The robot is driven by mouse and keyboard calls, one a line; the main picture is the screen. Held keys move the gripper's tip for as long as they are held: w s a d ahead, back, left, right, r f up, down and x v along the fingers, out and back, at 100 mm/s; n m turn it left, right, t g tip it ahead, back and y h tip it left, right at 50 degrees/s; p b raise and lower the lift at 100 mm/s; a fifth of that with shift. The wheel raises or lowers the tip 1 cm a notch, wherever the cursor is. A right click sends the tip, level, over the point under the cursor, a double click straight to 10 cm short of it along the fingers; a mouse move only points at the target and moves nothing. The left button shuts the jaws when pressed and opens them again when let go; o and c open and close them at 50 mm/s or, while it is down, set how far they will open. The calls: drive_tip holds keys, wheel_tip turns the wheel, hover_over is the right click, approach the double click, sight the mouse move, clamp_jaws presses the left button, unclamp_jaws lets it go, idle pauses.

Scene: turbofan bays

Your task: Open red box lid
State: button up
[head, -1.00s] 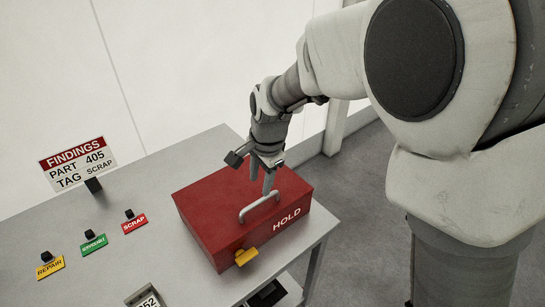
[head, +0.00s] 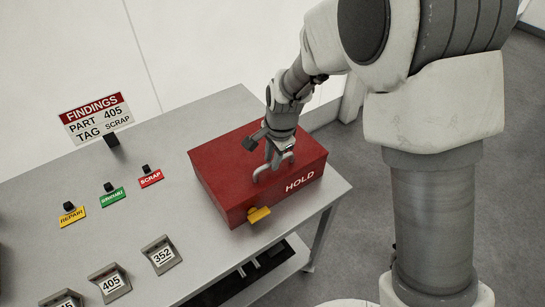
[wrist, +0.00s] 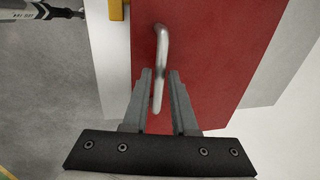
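The red box (head: 225,175), marked HOLD, sits on the grey table with its lid shut. A metal bar handle (head: 262,173) stands on the lid, and a yellow latch (head: 259,215) is on its front side. My gripper (head: 275,158) is at the handle, pointing down. In the wrist view, the two fingers (wrist: 160,75) are apart, one on each side of the handle bar (wrist: 162,45). A gap shows between the bar and the right finger; whether the left finger touches it I cannot tell. The latch's yellow edge (wrist: 117,9) shows at the top.
On the grey table (head: 150,215), REPAIR (head: 72,216), green (head: 113,197) and SCRAP (head: 150,178) labels stand left of the box. Number tags 405 (head: 110,284) and 352 (head: 162,255) lie nearer. A FINDINGS sign (head: 97,117) stands behind. A shelf is below the table.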

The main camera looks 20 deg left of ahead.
clamp_jaws()
idle(1.1)
